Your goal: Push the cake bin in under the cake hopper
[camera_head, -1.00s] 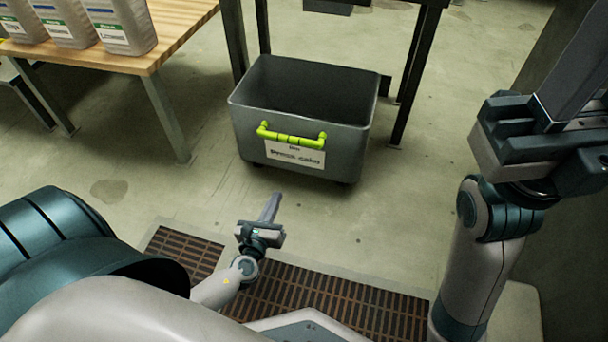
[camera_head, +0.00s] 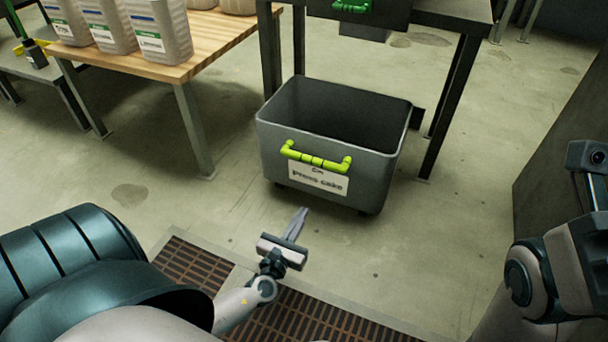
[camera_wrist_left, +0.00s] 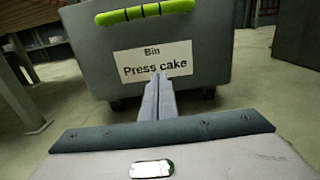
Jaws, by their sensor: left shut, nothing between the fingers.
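The cake bin (camera_head: 382,172) is a grey open-topped bin with a yellow-green front handle (camera_head: 316,158) and a "Press cake" label. It stands on the floor, partly under a dark frame (camera_head: 452,100); its inside looks empty. My left gripper (camera_head: 299,217) is shut and empty, low in front of the bin, its fingers pointing at the bin's front. In the left wrist view the shut fingers (camera_wrist_left: 159,80) overlap the lower edge of the label (camera_wrist_left: 152,62); contact cannot be told. A dark box with a green handle (camera_head: 352,6) shows above the bin, cut off. My right gripper is not in view.
A wooden table (camera_head: 205,50) with several plastic jugs (camera_head: 160,32) stands left of the bin. The frame's legs (camera_head: 450,120) stand close behind and right of the bin. A brown floor grating (camera_head: 320,318) lies in front. Floor right of the bin is clear.

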